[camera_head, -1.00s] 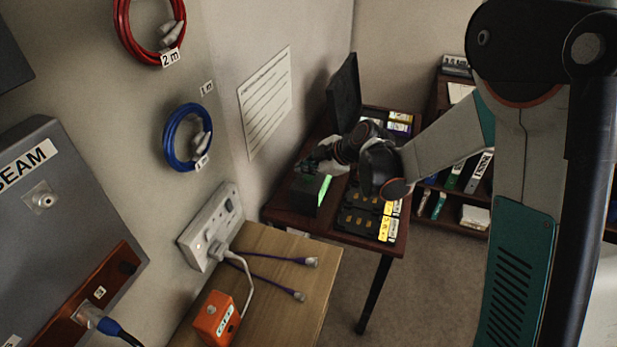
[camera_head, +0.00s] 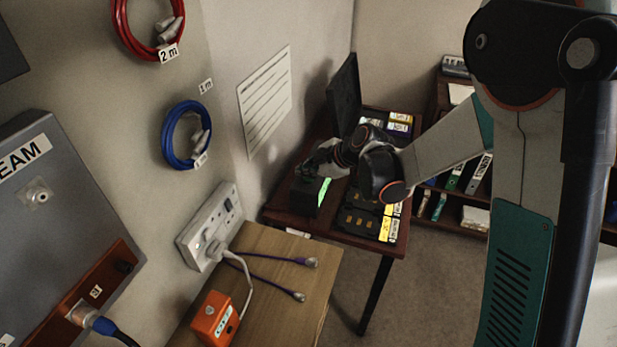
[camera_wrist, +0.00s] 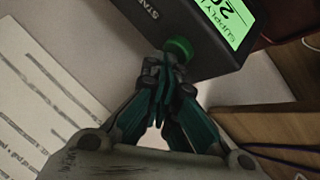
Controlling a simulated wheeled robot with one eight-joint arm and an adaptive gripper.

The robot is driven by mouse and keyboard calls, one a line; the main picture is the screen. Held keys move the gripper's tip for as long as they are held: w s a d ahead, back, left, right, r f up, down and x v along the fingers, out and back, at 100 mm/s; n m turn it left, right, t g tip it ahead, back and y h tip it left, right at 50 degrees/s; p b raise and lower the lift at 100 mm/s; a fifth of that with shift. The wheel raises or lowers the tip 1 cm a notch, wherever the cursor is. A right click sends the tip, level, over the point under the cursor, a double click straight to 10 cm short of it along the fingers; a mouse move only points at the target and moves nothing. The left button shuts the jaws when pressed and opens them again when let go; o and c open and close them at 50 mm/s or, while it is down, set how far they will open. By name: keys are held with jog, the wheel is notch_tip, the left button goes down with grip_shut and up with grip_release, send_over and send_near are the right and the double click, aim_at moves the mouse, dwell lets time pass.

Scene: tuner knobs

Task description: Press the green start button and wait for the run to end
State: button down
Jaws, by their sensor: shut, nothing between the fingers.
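A black box (camera_head: 306,194) with a lit green display (camera_head: 324,191) stands on the dark table by the wall. In the wrist view the black box (camera_wrist: 150,18) shows its display (camera_wrist: 228,18), reading "SUPPLY" and a cut-off number, and a partly visible label starting "STA". The round green button (camera_wrist: 180,47) sticks out of the box face below that label. My gripper (camera_wrist: 166,72) is shut and empty, its fingertips right at the button and partly overlapping it. I cannot tell whether they touch or press it. In the head view my gripper (camera_head: 308,169) is small at the box's top.
A dark tray with yellow-labelled slots (camera_head: 362,214) lies right of the box, under my arm. A raised black panel (camera_head: 344,95) stands behind. A wooden table (camera_head: 285,275) nearer me holds purple cables and an orange box (camera_head: 215,318). A wall sheet (camera_head: 265,100) hangs close by.

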aim_at(307, 179)
dwell(0.3)
jog(key=shift+r+p, duration=0.45)
jog(key=shift+r, duration=0.25)
jog(key=shift+r+p, duration=1.95)
jog(key=shift+r, duration=1.05)
